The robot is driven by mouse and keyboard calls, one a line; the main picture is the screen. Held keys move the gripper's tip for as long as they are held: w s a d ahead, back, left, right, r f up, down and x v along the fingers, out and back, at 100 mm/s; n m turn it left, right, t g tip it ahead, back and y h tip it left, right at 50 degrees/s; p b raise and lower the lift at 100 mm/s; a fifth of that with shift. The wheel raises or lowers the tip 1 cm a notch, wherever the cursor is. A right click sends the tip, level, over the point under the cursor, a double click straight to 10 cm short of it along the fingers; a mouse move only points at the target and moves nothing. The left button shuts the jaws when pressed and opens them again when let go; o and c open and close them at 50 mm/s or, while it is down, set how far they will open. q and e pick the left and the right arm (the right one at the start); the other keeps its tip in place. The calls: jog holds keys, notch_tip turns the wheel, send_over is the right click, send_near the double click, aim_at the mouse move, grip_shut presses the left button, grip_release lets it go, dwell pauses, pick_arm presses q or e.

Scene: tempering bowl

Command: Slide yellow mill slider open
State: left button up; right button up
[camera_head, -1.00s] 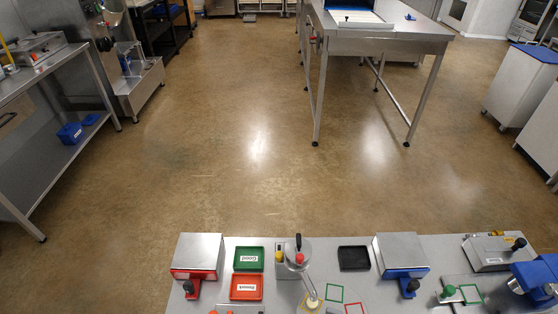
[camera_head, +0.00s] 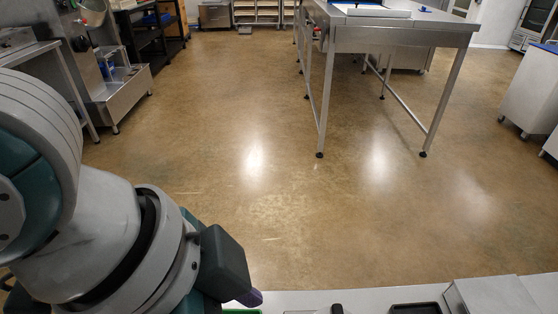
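No yellow mill slider shows in the head view now. Only the far strip of the worktop (camera_head: 380,294) is in view, along the bottom edge. My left arm fills the lower left and covers the worktop's left part. Its gripper fingers cannot be made out. My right gripper is out of view.
On the worktop's far strip are a black tray (camera_head: 415,308), a grey metal box (camera_head: 493,296), a black knob (camera_head: 337,309) and a sliver of a green tray, all cut off by the bottom edge. Beyond is open brown floor (camera_head: 300,210). A steel table (camera_head: 400,38) stands farther back.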

pick_arm(q)
jog(key=b+x, duration=0.1)
jog(key=x, duration=0.7)
jog(key=shift+s+d, duration=0.15)
jog(key=shift+c, duration=0.3)
grip_shut()
dwell(0.8)
